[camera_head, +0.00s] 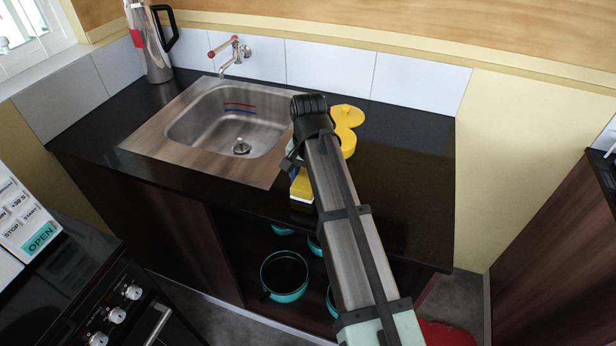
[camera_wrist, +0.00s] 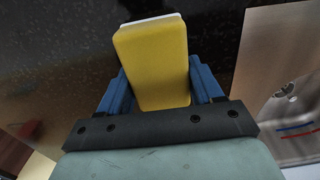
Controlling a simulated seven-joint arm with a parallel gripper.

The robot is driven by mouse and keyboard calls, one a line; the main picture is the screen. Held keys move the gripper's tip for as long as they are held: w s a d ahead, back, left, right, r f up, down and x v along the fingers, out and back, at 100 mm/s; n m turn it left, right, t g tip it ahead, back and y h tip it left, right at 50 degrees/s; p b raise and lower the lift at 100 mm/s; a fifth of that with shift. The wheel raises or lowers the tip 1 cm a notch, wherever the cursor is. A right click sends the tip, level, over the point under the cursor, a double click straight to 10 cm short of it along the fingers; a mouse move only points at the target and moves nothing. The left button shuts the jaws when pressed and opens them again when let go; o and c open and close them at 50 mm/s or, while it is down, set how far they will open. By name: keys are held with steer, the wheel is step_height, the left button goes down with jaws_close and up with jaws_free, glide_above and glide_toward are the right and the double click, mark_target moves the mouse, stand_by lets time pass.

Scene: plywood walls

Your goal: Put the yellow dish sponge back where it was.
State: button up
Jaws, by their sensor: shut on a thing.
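The yellow dish sponge (camera_head: 301,186) has a thin white layer along one side. In the head view it shows beside my arm, over the counter near its front edge, right of the sink. In the wrist view the sponge (camera_wrist: 152,62) sits between the two blue fingers of my gripper (camera_wrist: 160,75), its far end sticking out past them. My gripper is shut on it. In the head view my arm hides part of the gripper (camera_head: 294,166) and sponge. I cannot tell whether the sponge touches the counter.
The steel sink (camera_head: 185,150) lies left of my gripper, with a tap (camera_head: 232,52) behind it. A metal jug (camera_head: 150,45) stands at the back left. Yellow round items (camera_head: 347,115) stand just behind my arm. The black counter (camera_head: 415,180) is clear on the right.

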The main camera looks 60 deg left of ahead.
steer(key=o, duration=1)
step_height(320, 180, up, 12)
steer(key=shift+r, duration=0.1)
stand_by(0.5)
